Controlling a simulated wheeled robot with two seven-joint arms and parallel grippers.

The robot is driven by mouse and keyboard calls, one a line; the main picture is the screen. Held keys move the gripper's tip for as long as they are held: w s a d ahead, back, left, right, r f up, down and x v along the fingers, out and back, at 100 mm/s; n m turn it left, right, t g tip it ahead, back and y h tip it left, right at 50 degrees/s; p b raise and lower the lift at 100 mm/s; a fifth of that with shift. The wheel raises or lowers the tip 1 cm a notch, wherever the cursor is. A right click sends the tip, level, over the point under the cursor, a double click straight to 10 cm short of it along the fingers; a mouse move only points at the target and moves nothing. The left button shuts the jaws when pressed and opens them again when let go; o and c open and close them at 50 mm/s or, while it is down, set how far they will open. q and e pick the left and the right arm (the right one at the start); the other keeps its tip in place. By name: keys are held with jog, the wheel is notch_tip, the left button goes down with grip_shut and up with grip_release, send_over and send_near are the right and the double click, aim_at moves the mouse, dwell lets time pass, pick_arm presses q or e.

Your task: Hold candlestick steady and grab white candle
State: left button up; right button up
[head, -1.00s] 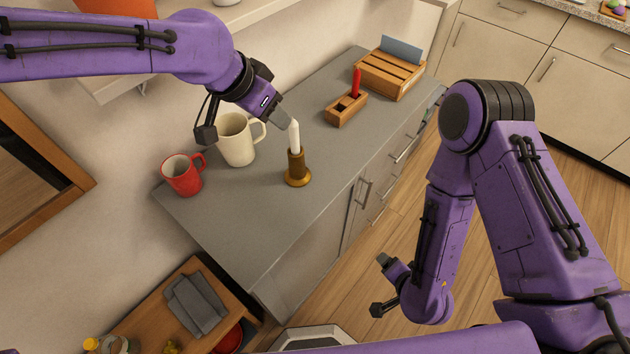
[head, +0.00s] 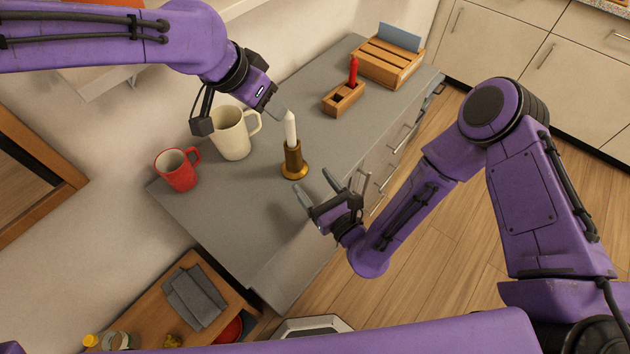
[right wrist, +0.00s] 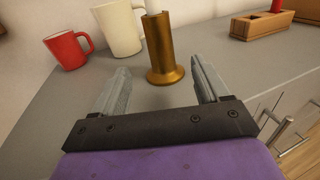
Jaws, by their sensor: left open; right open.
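A brass candlestick (head: 294,162) stands upright on the grey counter (head: 240,215), with a white candle (head: 290,128) upright in its top. My left gripper (head: 282,112) is open at the candle's upper part, just left of it; its far finger is hard to make out. My right gripper (head: 318,184) is open and empty, in front of the candlestick and apart from it. In the right wrist view the candlestick (right wrist: 162,52) stands beyond the two spread fingers (right wrist: 160,90), between them in the picture. The candle's top is cut off there.
A cream mug (head: 233,135) and a red mug (head: 178,170) stand left of the candlestick. A wooden block with a red candle (head: 344,98) and a slatted wooden box (head: 390,65) stand farther back. The counter's front edge and drawer handles lie beneath my right arm.

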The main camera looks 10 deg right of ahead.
aim_at(298, 162)
jog(key=shift+w+a, duration=0.1)
jog(key=shift+w, duration=0.2)
jog(key=x, duration=0.8)
jog(key=shift+w+a, duration=0.1)
jog(key=shift+w, duration=0.1)
jog(key=shift+w+a, duration=0.35)
jog(key=shift+w, duration=0.25)
jog(key=c, duration=1.1)
jog(key=shift+c, duration=0.2)
